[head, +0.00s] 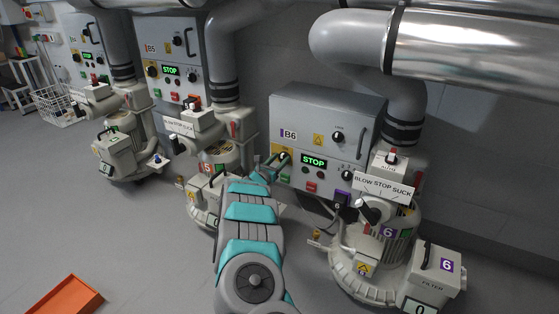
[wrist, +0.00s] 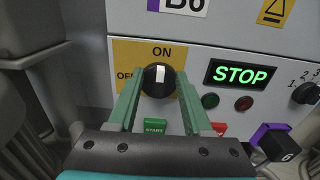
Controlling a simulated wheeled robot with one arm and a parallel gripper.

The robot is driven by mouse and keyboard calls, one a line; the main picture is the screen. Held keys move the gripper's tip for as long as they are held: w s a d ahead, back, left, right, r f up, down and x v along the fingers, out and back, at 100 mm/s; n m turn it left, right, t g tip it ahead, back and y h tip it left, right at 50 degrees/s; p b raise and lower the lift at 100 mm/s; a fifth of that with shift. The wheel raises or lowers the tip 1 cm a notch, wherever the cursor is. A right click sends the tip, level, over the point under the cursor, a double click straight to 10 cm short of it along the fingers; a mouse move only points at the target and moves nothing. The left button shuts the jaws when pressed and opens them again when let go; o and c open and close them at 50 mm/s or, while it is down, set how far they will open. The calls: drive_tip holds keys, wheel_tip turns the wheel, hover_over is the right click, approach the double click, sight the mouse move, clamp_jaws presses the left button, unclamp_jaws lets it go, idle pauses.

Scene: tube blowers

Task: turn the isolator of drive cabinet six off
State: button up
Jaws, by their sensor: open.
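The grey drive cabinet marked B6 (head: 338,112) stands against the wall in the head view; its front fills much of the wrist view (wrist: 225,45). Its isolator is a round black knob (wrist: 157,82) on a yellow plate (wrist: 125,55) marked ON and OFF. The knob's white pointer stands upright, toward ON; OFF is to its left. My gripper (wrist: 160,90) is open, its two green fingers reaching toward the panel on the left and right of the knob. I cannot tell whether either finger touches it. In the head view my gripper (head: 271,162) is at the cabinet's left side.
A green STOP display (wrist: 240,74) is lit right of the isolator. A green START button (wrist: 154,126) and a red button (wrist: 219,128) sit below, partly behind my fingers. A blower marked 6 (head: 388,232) stands at right. Cabinet B5 (head: 170,48) is farther left.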

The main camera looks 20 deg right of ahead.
clamp_jaws()
idle(0.5)
drive_tip(key=shift+f+n+b, duration=0.2)
drive_tip(key=shift+n+b, duration=0.2)
drive_tip(key=shift+b, duration=0.5)
drive_tip(key=shift+w+a+r+n+b, duration=0.15)
drive_tip(key=shift+r+n+b, duration=0.05)
drive_tip(key=shift+n+b, duration=0.85)
unclamp_jaws()
